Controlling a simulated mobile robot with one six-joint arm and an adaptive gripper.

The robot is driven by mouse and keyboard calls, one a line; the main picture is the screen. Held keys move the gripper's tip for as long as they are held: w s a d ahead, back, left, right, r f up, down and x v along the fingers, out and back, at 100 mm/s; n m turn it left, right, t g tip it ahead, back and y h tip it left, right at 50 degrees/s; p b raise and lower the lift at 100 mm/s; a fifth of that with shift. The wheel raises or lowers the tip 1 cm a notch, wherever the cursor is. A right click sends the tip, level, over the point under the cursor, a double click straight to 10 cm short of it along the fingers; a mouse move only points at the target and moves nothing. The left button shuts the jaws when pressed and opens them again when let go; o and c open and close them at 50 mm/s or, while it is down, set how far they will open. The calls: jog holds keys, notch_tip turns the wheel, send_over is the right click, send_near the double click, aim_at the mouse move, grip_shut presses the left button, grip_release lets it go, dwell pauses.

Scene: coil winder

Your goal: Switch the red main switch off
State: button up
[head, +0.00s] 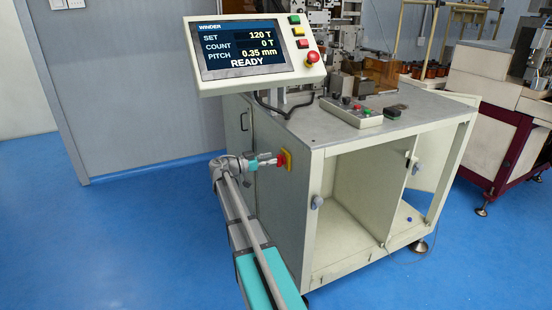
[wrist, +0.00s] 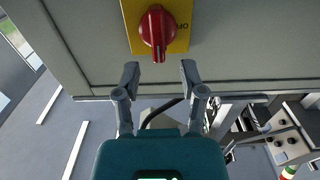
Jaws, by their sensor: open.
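The red main switch (head: 281,163) sits on a yellow plate (head: 288,155) on the side of the cream machine cabinet. In the wrist view the red knob (wrist: 158,28) shows at the top, its grip bar running up and down in the picture. Part of some dark lettering shows on the yellow plate (wrist: 183,40) right of the knob. My gripper (wrist: 160,70) is open and empty, its two fingertips apart just below the knob's lower end in the wrist view. In the head view my gripper (head: 272,162) points at the switch from the left, very close to it. I cannot tell whether it touches.
The winder's screen (head: 243,47) reads READY, with buttons and a red mushroom button (head: 312,57) beside it. A small control box (head: 351,111) lies on the cabinet top. The cabinet (head: 345,215) stands open at the front. Blue floor (head: 130,240) is clear on the left.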

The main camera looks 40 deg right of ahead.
aim_at(280, 161)
jog(key=shift+x, duration=1.6)
